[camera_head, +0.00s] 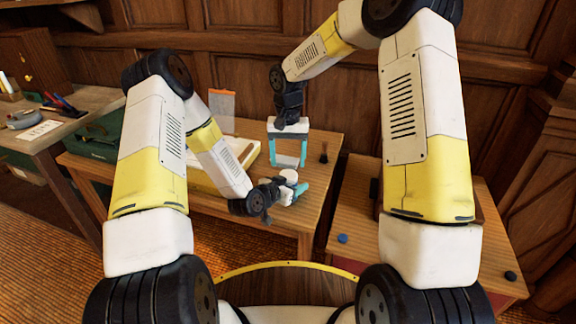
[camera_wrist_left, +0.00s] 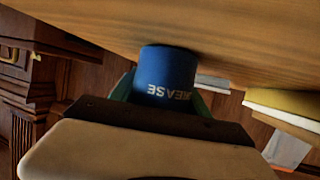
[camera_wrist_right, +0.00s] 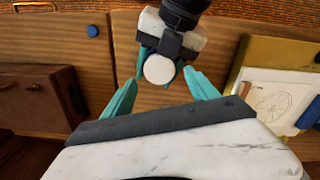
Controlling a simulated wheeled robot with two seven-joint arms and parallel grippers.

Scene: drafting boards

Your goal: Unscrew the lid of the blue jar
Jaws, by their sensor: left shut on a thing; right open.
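The blue jar (camera_wrist_left: 167,75), with white lettering partly reading "EASE", is between the green fingers of my left gripper (camera_wrist_left: 165,88), which is shut on it. The jar is close to the wooden tabletop; I cannot tell whether it touches. Its pale round lid (camera_wrist_right: 159,69) faces my right wrist camera and also shows in the head view (camera_head: 289,174). My right gripper (camera_wrist_right: 161,86) is open and empty, pointing down above the lid. In the right wrist view the lid appears between and beyond its teal fingertips. The jar's body is mostly hidden in the head view.
A yellow-edged drafting board (camera_wrist_right: 275,55) with a wheel drawing lies beside the jar on the wooden table (camera_head: 318,172). A lower cabinet on the right bears a blue disc (camera_head: 342,239), a black disc (camera_head: 510,276) and a brown case (camera_wrist_right: 38,100).

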